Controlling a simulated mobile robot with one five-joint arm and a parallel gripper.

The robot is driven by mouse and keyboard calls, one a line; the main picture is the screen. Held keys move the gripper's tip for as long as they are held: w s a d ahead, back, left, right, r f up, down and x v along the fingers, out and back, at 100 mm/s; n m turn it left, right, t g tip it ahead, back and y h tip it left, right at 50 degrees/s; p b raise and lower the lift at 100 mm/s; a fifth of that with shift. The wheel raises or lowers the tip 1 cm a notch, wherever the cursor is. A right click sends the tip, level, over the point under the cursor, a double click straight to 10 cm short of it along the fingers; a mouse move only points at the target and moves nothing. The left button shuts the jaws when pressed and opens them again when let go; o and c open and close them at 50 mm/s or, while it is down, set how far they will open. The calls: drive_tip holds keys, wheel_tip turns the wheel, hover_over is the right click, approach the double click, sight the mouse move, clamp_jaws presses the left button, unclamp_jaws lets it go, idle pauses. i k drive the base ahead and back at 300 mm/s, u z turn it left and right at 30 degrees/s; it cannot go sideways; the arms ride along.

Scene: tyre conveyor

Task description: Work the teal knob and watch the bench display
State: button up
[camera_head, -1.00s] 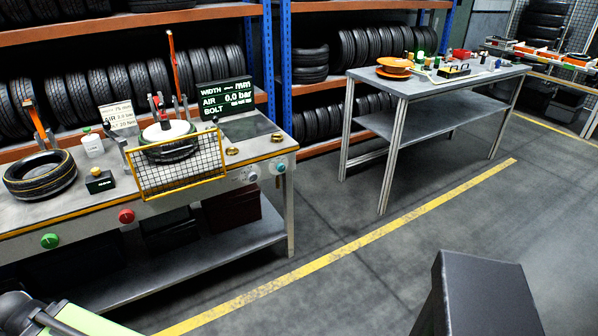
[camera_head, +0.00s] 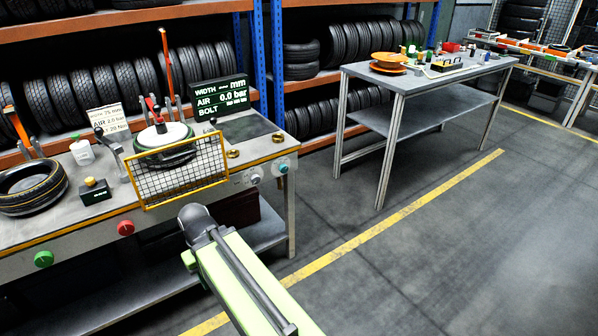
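The teal knob (camera_head: 282,168) is on the front panel at the right end of the left bench (camera_head: 100,217). A pale grey knob (camera_head: 254,179) is just left of it. The dark bench display (camera_head: 218,96) stands at the back of that bench. It reads WIDTH with dashes and mm, AIR 0.0 bar, and a BOLT line too small to read. My green arm rises from the bottom edge, its dark joint below and left of the knobs in the picture. My gripper's fingers do not show, so what they hold cannot be seen.
A yellow-framed mesh guard (camera_head: 180,172) stands before a wheel on the bench. Red (camera_head: 126,228) and green (camera_head: 43,259) buttons are on the front panel. A loose tyre (camera_head: 32,187) lies at left. A second bench (camera_head: 425,85) stands beyond clear floor.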

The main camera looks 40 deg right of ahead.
sight(283, 168)
drive_tip(key=u, duration=0.05)
drive_tip(key=i, duration=1)
drive_tip(key=z, duration=0.05)
